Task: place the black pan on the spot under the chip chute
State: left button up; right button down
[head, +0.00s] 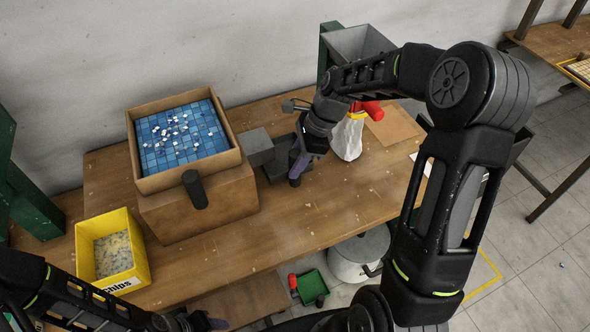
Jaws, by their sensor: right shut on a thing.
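The black pan (280,160) is a dark, boxy shape at the middle of the table, just right of a grey block (258,147) on the side of the wooden box, which looks like the chip chute. My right gripper (300,168) reaches down at the pan's right side and is shut on it; its fingers hide part of the pan. I cannot tell whether the pan touches the table, and no marked spot shows. My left gripper (205,322) is at the bottom edge, away from the pan, partly cut off; its jaws are unclear.
A tray of blue mosaic tiles (206,97) with loose pale chips sits on the wooden box (215,205). A yellow chip bin (142,252) stands front left. A white bag (347,140) and a grey hopper (357,42) are right and behind. The table's front middle (265,235) is clear.

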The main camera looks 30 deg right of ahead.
jog(key=shift+f+p, duration=0.4)
jog(key=shift+f, duration=1.35)
jog(key=shift+f, duration=0.1)
jog(key=c, duration=1.1)
grip_release()
jog(key=b+v, duration=0.1)
jog(key=v, duration=1.1)
jog(key=shift+s+a, duration=0.1)
